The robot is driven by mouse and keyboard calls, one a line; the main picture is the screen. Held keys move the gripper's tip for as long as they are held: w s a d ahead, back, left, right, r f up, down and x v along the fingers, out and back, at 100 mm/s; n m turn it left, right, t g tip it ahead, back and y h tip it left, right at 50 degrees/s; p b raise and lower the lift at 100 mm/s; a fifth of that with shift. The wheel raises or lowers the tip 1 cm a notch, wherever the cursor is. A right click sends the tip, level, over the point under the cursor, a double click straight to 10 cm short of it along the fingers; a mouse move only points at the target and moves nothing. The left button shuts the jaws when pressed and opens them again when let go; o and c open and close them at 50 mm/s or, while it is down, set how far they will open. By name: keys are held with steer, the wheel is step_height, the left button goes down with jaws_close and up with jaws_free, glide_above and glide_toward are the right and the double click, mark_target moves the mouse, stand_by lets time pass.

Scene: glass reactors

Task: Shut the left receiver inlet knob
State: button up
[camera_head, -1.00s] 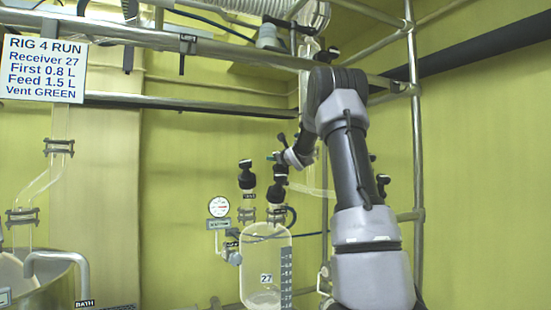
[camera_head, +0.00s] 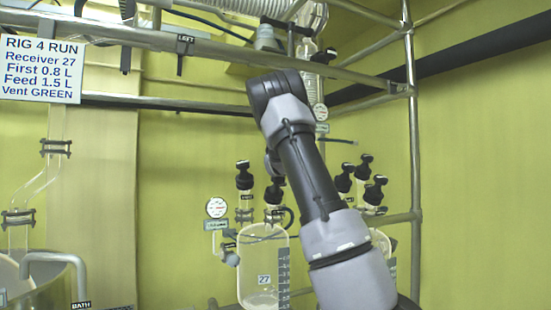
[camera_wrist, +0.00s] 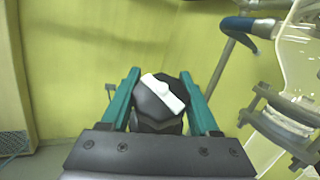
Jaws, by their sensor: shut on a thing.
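In the wrist view a dark faceted knob (camera_wrist: 150,108) with a white bar across its top sits between the teal fingers of my gripper (camera_wrist: 158,100). The fingers are shut on its sides; the bar lies slanted. In the head view my arm's end comes down by the left receiver (camera_head: 262,252), a clear vessel labelled 27. Two black knobs stand above it, a left one (camera_head: 244,177) and a right one (camera_head: 275,191). The arm's end is close over the right one. My fingers are hidden there by my own arm.
Several black knobs (camera_head: 366,180) stand on the right beside my arm. A round gauge (camera_head: 216,207) is left of the receiver. Metal rails (camera_head: 190,102) cross behind. Clamped glass (camera_wrist: 285,125) is close to the right of my gripper.

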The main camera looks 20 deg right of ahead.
stand_by(0.5)
steer(key=o, duration=1.4)
steer(key=shift+s, duration=0.15)
steer(key=shift+v, duration=5.3)
steer(key=shift+a, duration=0.15)
